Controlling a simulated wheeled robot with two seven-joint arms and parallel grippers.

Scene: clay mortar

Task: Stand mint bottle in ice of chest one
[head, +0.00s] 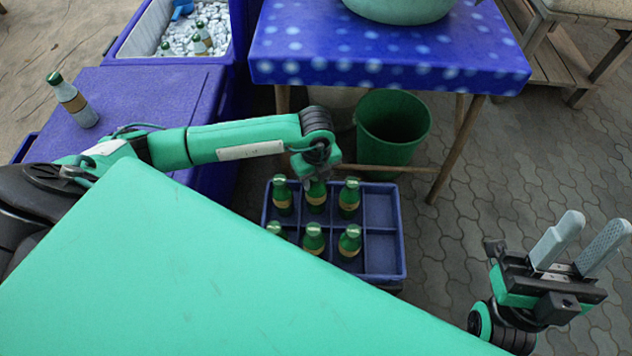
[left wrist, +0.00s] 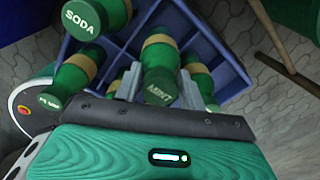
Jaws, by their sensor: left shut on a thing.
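My left gripper (head: 312,176) is over the blue bottle crate (head: 383,255) and shut on the mint bottle (head: 316,197). In the left wrist view the green mint bottle (left wrist: 160,68), with its MINT lettering, is between the grey fingers (left wrist: 160,88). It is upright in a back-row cell; I cannot tell whether it has left the crate floor. The open blue chest (head: 112,52) at the top left holds white ice (head: 210,20) with a few bottles standing in it. No chest number is readable. My right gripper (head: 580,243) is open and empty at the far right.
Several other green bottles (head: 349,242) stand in the crate, one marked SODA (left wrist: 90,14). A bottle (head: 73,101) stands on a closed blue lid (head: 165,90). A green bin (head: 393,125) and a spotted-cloth table (head: 390,62) stand behind the crate. A blue scoop (head: 182,9) lies in the ice.

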